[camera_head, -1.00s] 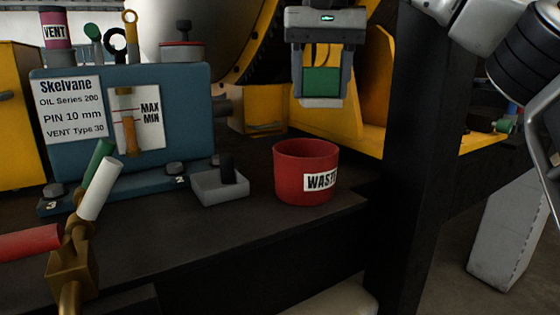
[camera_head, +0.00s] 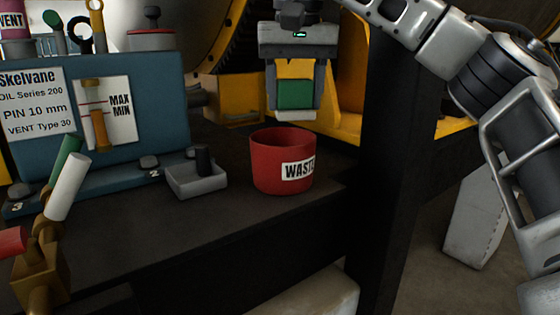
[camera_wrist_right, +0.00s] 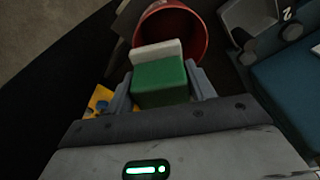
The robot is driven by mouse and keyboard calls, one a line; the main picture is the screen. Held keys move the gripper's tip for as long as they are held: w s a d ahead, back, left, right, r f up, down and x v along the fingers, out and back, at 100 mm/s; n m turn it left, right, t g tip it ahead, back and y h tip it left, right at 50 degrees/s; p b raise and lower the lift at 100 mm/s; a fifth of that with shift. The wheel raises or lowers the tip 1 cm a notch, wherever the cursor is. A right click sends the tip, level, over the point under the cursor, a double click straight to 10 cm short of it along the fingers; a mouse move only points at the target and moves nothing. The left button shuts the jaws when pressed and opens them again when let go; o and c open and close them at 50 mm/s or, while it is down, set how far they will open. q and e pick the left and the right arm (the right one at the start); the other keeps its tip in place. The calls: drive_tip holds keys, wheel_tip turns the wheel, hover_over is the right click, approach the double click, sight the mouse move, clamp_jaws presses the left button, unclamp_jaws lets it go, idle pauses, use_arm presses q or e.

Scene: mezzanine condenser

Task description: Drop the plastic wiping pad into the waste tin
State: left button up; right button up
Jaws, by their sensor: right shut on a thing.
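The wiping pad (camera_head: 295,95), a green block with a pale strip along its lower edge, is held between the fingers of my right gripper (camera_head: 296,104). The red waste tin (camera_head: 266,165) stands upright on the dark bench below it, its open mouth facing up. In the head view the pad appears above the tin's far rim, apart from it. In the right wrist view the pad (camera_wrist_right: 160,80) covers part of the tin's mouth (camera_wrist_right: 196,32), with its pale end toward the tin. The tin's floor is hidden. My left gripper is not in view.
A small grey tray (camera_head: 197,181) with a dark peg stands left of the tin. The blue Skelvane unit (camera_head: 150,105) is behind it. Valve handles (camera_head: 66,186) rise at the left front. A black post (camera_head: 389,170) stands right of the tin. The front bench top (camera_head: 190,235) is bare.

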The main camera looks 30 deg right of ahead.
drive_tip(key=o, duration=1)
drive_tip(key=shift+c, duration=0.2)
wheel_tip(320, 180, up, 12)
drive_tip(key=s, duration=0.1)
drive_tip(key=shift+s+a, duration=0.3)
drive_tip(key=shift+a, duration=0.1)
drive_tip(key=shift+f, duration=0.1)
